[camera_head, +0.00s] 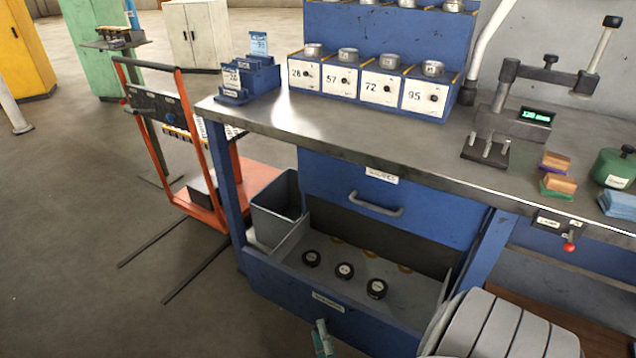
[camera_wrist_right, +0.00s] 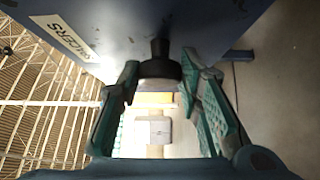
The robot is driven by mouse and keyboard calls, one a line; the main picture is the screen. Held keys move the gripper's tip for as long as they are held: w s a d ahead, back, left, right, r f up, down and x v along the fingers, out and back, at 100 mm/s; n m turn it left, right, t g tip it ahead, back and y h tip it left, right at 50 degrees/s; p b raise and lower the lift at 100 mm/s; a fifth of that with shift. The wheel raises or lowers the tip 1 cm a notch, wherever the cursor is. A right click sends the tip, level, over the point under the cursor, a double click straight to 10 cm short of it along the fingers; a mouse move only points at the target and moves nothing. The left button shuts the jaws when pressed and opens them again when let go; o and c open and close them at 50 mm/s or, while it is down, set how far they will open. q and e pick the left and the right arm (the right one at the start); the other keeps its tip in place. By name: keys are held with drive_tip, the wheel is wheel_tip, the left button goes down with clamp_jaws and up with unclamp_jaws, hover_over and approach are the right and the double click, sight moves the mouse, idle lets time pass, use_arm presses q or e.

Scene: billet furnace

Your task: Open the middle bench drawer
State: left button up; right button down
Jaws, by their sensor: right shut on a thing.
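A blue bench drawer (camera_head: 295,283) with a label on its front is pulled out below a shut upper drawer (camera_head: 335,185) with a grey bar handle. My right gripper (camera_head: 322,338) is at the front of the open drawer, low in the head view. In the right wrist view its teal fingers (camera_wrist_right: 160,72) are on either side of a dark handle (camera_wrist_right: 160,66) beneath the labelled blue front (camera_wrist_right: 95,30), shut on it. Any drawer lower down is hidden. My left gripper is out of view.
The steel worktop (camera_head: 270,117) carries a blue rack (camera_head: 390,50) of numbered boxes and a gauge stand (camera_head: 510,125). A grey bin (camera_head: 275,205) stands behind the drawer's left side.

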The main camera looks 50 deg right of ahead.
idle(0.3)
drive_tip(key=c, duration=1.2)
unclamp_jaws()
drive_tip(key=shift+a, duration=0.1)
drive_tip(key=shift+o, duration=0.2)
